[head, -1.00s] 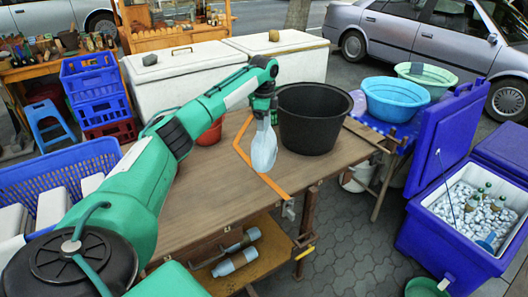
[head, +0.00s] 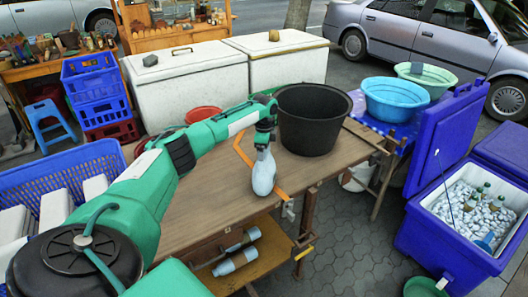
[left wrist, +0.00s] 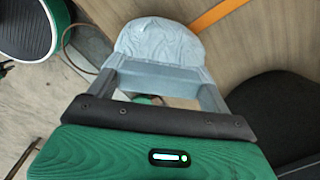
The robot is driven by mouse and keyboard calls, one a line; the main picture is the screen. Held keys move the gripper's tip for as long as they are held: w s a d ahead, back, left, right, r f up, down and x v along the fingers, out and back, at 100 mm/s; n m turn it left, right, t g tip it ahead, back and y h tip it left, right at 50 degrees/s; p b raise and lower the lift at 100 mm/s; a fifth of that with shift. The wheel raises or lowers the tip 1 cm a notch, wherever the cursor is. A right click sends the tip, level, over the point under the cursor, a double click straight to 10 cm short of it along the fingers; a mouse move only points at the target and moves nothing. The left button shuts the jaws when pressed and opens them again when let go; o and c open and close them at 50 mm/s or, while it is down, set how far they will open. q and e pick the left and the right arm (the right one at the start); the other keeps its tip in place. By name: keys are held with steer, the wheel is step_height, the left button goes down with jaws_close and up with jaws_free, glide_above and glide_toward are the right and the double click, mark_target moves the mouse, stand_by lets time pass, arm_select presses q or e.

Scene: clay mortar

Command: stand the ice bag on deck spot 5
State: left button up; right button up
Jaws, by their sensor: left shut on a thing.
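The ice bag (head: 264,173) is pale blue and hangs upright, narrow end up, below my left gripper (head: 264,142) in the head view. My left gripper is shut on its top. In the left wrist view the bag (left wrist: 158,42) shows between and beyond the fingers of the gripper (left wrist: 160,88). The bag is over the front part of the wooden deck (head: 200,220), close to an orange strip (head: 241,152). I cannot tell whether its base touches the wood. No spot number is readable. My right gripper is not in view.
A large black tub (head: 310,120) stands on the deck just behind and right of the bag. A red bowl (head: 202,114) is partly behind my arm. A blue cooler of ice and bottles (head: 450,235) is at right. The deck's front left is clear.

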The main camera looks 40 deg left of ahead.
arm_select(q)
steer(key=shift+r, duration=0.1)
steer(key=o, duration=2)
steer(key=shift+c, duration=0.2)
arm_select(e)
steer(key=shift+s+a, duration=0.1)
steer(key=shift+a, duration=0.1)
arm_select(q)
step_height(320, 180, up, 8)
steer(key=shift+f+b, duration=0.15)
steer(key=shift+b, duration=0.7)
step_height(320, 180, up, 4)
steer(key=shift+r, duration=0.15)
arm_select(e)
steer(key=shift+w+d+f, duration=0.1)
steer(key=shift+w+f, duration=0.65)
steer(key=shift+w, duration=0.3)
arm_select(q)
steer(key=shift+d, duration=0.15)
